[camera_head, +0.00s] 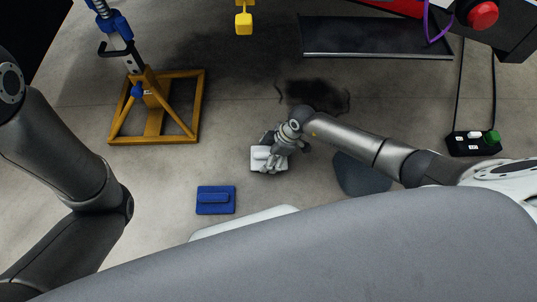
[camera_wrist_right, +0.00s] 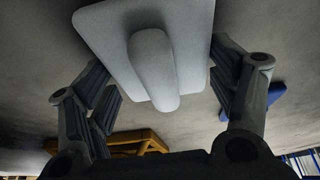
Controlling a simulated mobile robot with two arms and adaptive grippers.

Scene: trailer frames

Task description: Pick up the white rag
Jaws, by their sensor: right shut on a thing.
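The white rag (camera_head: 258,161) is a small pale block-like piece near the middle of the head view. In the right wrist view it is a flat white slab with a rounded raised ridge (camera_wrist_right: 152,65) along its middle. My right gripper (camera_head: 273,151) is at the rag and shut on it, partly covering it in the head view. In the wrist view the right gripper's fingers (camera_wrist_right: 166,86) stand on either side of the ridge. I cannot tell whether the rag touches the floor. My left arm enters at the left, but its gripper is out of view.
A similar blue rag (camera_head: 215,206) lies on the floor, lower left of the white one. A yellow-framed stand (camera_head: 188,74) is at the upper left. A black control box (camera_head: 460,145) sits at the right. A dark tray (camera_head: 375,40) lies at the back.

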